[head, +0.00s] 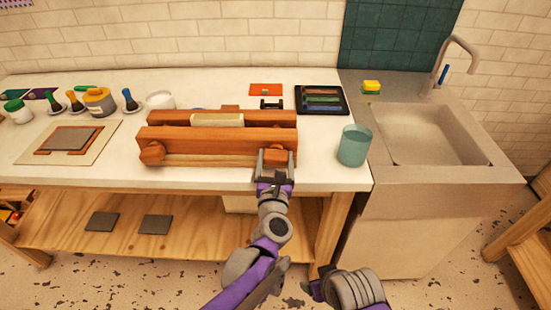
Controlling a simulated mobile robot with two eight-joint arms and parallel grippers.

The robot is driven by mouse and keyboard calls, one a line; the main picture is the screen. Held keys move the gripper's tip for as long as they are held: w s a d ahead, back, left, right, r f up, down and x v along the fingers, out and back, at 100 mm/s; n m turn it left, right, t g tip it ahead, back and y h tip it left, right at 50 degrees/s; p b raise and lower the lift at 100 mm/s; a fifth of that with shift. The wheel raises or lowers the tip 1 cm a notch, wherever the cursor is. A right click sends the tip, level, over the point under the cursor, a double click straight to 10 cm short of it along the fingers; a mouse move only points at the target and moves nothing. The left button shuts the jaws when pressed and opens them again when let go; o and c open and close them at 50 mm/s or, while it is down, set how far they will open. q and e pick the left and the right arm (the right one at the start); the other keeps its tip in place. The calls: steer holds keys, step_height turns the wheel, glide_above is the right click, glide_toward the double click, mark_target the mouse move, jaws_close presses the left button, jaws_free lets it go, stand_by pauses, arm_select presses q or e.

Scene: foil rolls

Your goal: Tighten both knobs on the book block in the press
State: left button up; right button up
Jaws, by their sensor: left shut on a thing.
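The wooden press (215,142) lies on the white worktop, with two long reddish-brown beams. The pale book block (217,120) sits between the beams. The left knob (151,153) is on the front beam's left end and is free. The right knob (277,156) is on its right end. My left gripper (275,160) is shut on the right knob, with a finger on each side; the fingers hide part of it. My right arm shows only in part at the bottom, and I cannot make out its gripper.
A teal cup (354,146) stands close to the right of the press. A dark tray (322,100) lies behind it, and a sink (430,135) is at the right. Jars and brushes stand at the back left. A board (68,141) lies left of the press.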

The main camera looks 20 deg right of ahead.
arm_select(q)
steer(key=m, duration=0.5)
steer(key=shift+b, duration=0.35)
steer(key=m, duration=0.4)
steer(key=shift+f+m, duration=0.1)
steer(key=shift+m, duration=0.2)
steer(key=m+b, duration=0.1)
steer(key=m, duration=1.2)
steer(key=shift+s+m+b, duration=0.1)
steer(key=shift+m+b, duration=0.2)
steer(key=m, duration=0.9)
steer(key=shift+b, duration=0.3)
steer(key=shift+m, duration=2.1)
